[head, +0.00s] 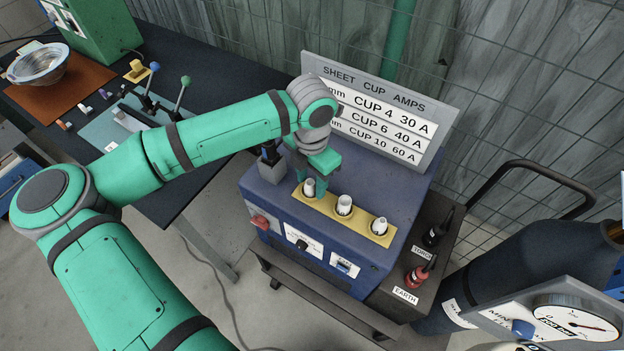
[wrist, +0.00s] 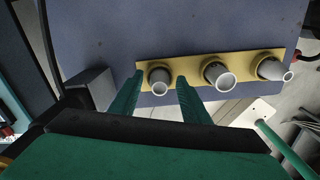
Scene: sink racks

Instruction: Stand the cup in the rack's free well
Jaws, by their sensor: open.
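The rack is a yellow strip (head: 327,208) on top of a blue machine, and it also shows in the wrist view (wrist: 190,71). Three white cups stand in it, and no empty well shows. The left cup (head: 309,188) is between the fingers of my gripper (head: 316,180). In the wrist view my gripper (wrist: 159,82) is open, with one finger on each side of this left cup (wrist: 159,80). Whether the fingers touch it cannot be told. The middle cup (head: 344,205) and the right cup (head: 379,226) stand clear of the fingers.
A sign (head: 378,112) with cup sizes and amps stands behind the rack. A grey block (head: 271,170) is close to the left of my gripper. The blue machine (head: 300,235) has a red knob in front. A dark gas cylinder (head: 540,262) stands at right, and a dark bench (head: 215,85) at left.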

